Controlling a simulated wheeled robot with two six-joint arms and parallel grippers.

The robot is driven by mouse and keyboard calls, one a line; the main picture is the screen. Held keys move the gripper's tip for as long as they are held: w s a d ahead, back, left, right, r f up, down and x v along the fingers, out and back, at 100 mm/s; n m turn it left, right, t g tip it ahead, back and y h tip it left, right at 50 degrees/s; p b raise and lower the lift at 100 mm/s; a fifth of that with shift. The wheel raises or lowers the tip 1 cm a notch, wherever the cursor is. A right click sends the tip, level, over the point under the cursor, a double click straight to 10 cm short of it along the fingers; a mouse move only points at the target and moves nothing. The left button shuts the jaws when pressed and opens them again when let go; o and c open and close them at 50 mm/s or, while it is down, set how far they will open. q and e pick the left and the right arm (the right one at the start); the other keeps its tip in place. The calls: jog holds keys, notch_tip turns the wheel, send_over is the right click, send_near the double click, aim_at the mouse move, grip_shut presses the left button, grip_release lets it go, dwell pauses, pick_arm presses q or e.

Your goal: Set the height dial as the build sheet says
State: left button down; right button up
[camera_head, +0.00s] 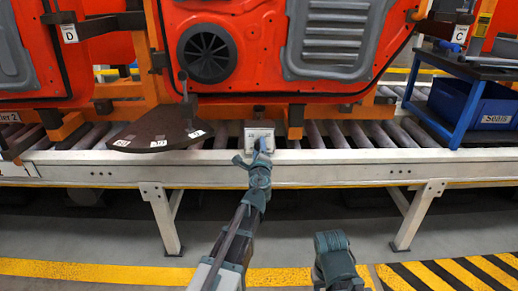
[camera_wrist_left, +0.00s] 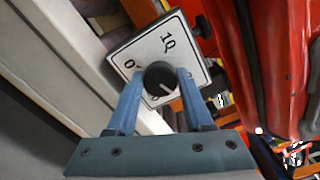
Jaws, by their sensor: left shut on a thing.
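The height dial is a round black knob (camera_wrist_left: 159,77) with a short white pointer mark, on a white plate (camera_wrist_left: 182,38) with a thin black border. The plate reads "10" at its upper part and "0" at its left; another mark below the knob is partly hidden. The pointer mark slants down and right in the left wrist view. My left gripper (camera_wrist_left: 160,84) has its blue fingers on both sides of the knob, shut on it. In the head view the gripper (camera_head: 256,158) reaches the small plate box (camera_head: 259,128) at the conveyor edge. No build sheet is readable.
A dark board (camera_head: 160,130) with small labels and an upright rod stands left of the dial. Orange-red doors (camera_head: 262,20) hang above the roller conveyor (camera_head: 330,178). A blue bin marked "Seals" (camera_head: 494,106) is at right. My right arm's end (camera_head: 335,255) is low, in front of the conveyor.

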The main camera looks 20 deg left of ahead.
pick_arm(q)
jog(key=m, duration=1.2)
jog(key=shift+d+m, duration=0.15)
jog(key=shift+m, duration=0.25)
dwell(0.4)
jog(key=shift+c, duration=1.5)
grip_release()
jog(key=shift+s, duration=0.1)
